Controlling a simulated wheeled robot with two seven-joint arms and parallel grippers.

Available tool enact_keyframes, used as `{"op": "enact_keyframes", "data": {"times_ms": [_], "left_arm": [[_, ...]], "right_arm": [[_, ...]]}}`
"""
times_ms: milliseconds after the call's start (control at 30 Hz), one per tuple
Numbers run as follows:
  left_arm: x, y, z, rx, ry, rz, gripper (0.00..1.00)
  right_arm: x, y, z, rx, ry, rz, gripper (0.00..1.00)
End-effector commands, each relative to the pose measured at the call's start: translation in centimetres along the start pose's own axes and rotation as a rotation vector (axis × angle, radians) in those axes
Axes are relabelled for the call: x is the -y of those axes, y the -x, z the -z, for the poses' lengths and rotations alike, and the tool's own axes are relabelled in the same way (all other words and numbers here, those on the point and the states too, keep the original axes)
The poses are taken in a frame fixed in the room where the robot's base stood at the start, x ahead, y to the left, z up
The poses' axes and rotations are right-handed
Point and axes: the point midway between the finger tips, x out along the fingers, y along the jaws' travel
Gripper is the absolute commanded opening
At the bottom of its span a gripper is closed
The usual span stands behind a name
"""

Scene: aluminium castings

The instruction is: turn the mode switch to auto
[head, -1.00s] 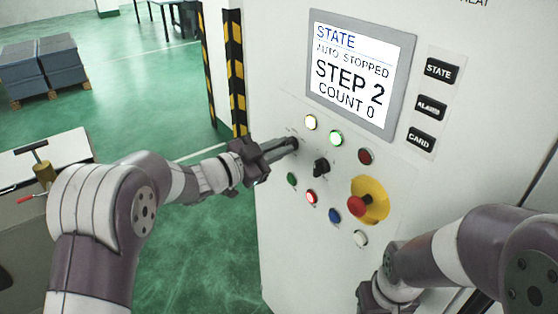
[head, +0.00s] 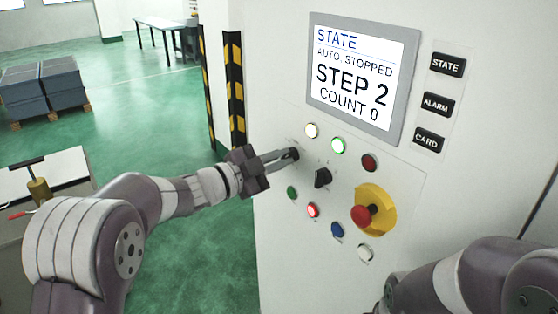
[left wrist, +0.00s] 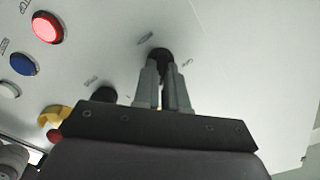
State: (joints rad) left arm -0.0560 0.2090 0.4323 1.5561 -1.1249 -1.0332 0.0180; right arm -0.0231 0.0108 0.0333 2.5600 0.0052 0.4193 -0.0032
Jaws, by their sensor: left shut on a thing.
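The black mode switch (head: 294,153) is on the white machine panel, at the left of the controls below the screen. My left gripper (head: 287,155) reaches it from the left and is shut on its knob, hiding most of it. In the left wrist view both fingers (left wrist: 162,88) close around the dark knob (left wrist: 160,55). The switch's pointing direction and label cannot be read. The screen (head: 355,75) reads "STATE", "AUTO, STOPPED", "STEP 2", "COUNT 0". My right arm is at the lower right; its gripper is not visible.
A second black switch (head: 322,177) sits just right of the held one. Lit and unlit buttons surround it, with a red emergency stop (head: 362,215) on a yellow plate to the right. A striped post (head: 234,90) stands left of the panel.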

Motion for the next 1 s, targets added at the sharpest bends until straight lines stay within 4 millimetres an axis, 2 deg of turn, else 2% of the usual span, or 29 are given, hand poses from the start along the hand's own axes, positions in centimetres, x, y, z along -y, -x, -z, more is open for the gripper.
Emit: {"op": "enact_keyframes", "data": {"times_ms": [100, 133, 200, 467, 567, 667, 900, 1000], "left_arm": [[0.0, 0.0, 0.1, -0.001, -0.001, 0.000, 0.00], [0.0, 0.0, 0.1, -0.001, -0.001, 0.001, 0.18], [0.0, 0.0, 0.1, -0.001, -0.001, 0.001, 0.37], [0.0, 0.0, 0.0, 0.000, 0.000, 0.001, 0.37], [0.0, 0.8, -0.1, 0.001, 0.000, 0.002, 0.37], [-0.1, 3.0, -0.2, 0.002, -0.001, 0.003, 0.37], [0.0, 9.5, -0.2, 0.002, -0.001, 0.005, 0.37], [0.0, 11.3, -0.1, 0.002, -0.001, 0.004, 0.37]], "right_arm": [[0.0, 0.0, 0.0, 0.000, 0.000, 0.000, 0.43], [0.0, 0.0, 0.0, 0.000, 0.000, 0.000, 0.43], [0.0, 0.0, 0.0, 0.000, 0.000, 0.000, 0.43], [0.0, 0.0, 0.0, 0.000, 0.000, 0.000, 0.43], [0.0, -0.3, 0.0, 0.000, 0.000, 0.000, 0.43], [0.0, -0.9, -0.1, 0.000, 0.000, 0.000, 0.43], [0.0, -2.0, -0.2, 0.000, 0.000, 0.000, 0.43], [0.0, -2.3, -0.3, 0.000, 0.000, 0.000, 0.43]]}}
